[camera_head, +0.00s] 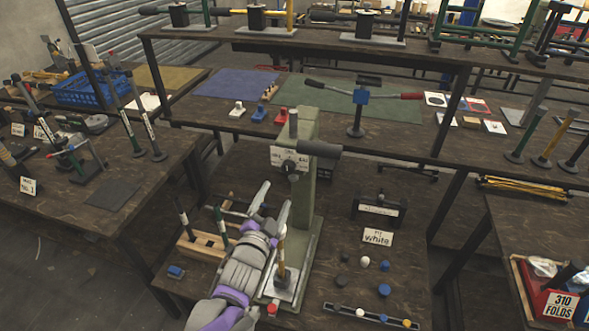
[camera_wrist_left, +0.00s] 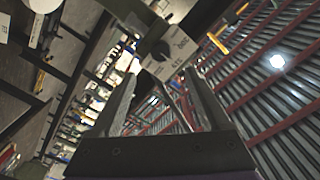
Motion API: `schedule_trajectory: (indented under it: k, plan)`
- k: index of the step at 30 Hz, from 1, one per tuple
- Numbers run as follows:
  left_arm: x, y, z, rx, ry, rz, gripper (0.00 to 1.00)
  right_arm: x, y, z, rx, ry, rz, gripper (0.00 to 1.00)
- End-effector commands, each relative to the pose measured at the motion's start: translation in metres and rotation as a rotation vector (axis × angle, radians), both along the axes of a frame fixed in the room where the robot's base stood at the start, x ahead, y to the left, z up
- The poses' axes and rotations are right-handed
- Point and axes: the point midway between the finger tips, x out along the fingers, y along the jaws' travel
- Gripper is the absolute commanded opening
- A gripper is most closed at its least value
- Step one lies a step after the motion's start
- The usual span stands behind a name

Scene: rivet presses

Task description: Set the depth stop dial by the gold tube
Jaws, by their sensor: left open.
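A green rivet press (camera_head: 305,190) stands on the near bench. A pale printed plate (camera_head: 289,157) on its column carries a small dark depth stop dial (camera_head: 291,167). The dial also shows in the left wrist view (camera_wrist_left: 160,50), beyond the fingertips, with the plate's lettering tilted. A gold tube (camera_head: 282,248) stands upright on the press base, just right of my left wrist. My left gripper (camera_head: 274,197) is open and empty, fingers pointing up, below the dial and apart from it. In the wrist view its fingers (camera_wrist_left: 160,78) are spread. My right gripper is not visible.
A wooden rack (camera_head: 205,247) with upright handled tools stands left of my arm. Right of the press are a sign reading white (camera_head: 377,237), several small caps and a dark block (camera_head: 378,208). The press's dark head (camera_head: 320,149) juts out right of the dial.

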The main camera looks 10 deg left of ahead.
Motion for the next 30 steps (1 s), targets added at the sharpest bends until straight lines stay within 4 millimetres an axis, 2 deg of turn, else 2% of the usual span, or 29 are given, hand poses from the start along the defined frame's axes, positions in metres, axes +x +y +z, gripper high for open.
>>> schedule_trajectory:
  k: [5,12,18,23,30]
  plan:
    - [0.024,-0.001,0.000,0.001,0.000,0.000,0.80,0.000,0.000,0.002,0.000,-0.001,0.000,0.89]
    - [0.071,-0.002,0.001,0.000,0.001,0.001,0.80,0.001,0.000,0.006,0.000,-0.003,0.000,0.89]
    - [0.097,-0.003,0.001,-0.002,0.001,0.001,0.80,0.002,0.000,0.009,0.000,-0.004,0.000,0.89]
    - [0.104,-0.004,0.000,-0.001,0.001,0.001,0.80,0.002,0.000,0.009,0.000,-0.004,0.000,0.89]
    - [0.105,-0.004,0.000,-0.001,0.001,0.000,0.80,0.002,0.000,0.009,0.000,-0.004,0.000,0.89]
